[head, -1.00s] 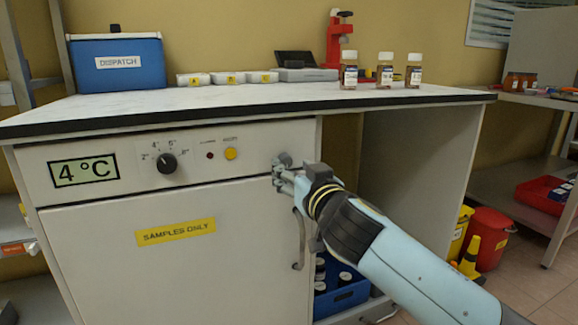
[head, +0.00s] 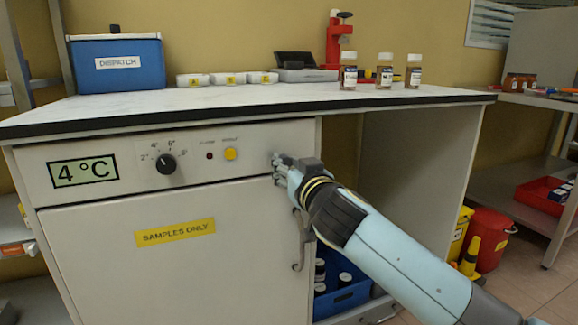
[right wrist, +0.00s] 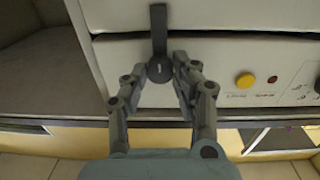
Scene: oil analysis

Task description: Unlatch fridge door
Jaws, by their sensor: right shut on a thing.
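The white fridge door (head: 190,265) with a yellow "SAMPLES ONLY" label is closed under the counter. The latch (right wrist: 158,40) is a dark grey lever on a round pivot; in the right wrist view it lies across the seam between door and control panel. My right gripper (right wrist: 163,72) has its fingers on both sides of the latch's round end and is shut on it. In the head view my right gripper (head: 281,166) is at the door's upper right corner and mostly hides the latch. A grey door handle (head: 298,245) hangs below it. My left gripper is not in view.
The control panel has a temperature display (head: 84,170), a dial (head: 166,164) and a yellow button (head: 230,154). Three bottles (head: 384,72) stand on the counter (head: 220,98) above. A blue crate (head: 343,297) is under the counter, right of the fridge.

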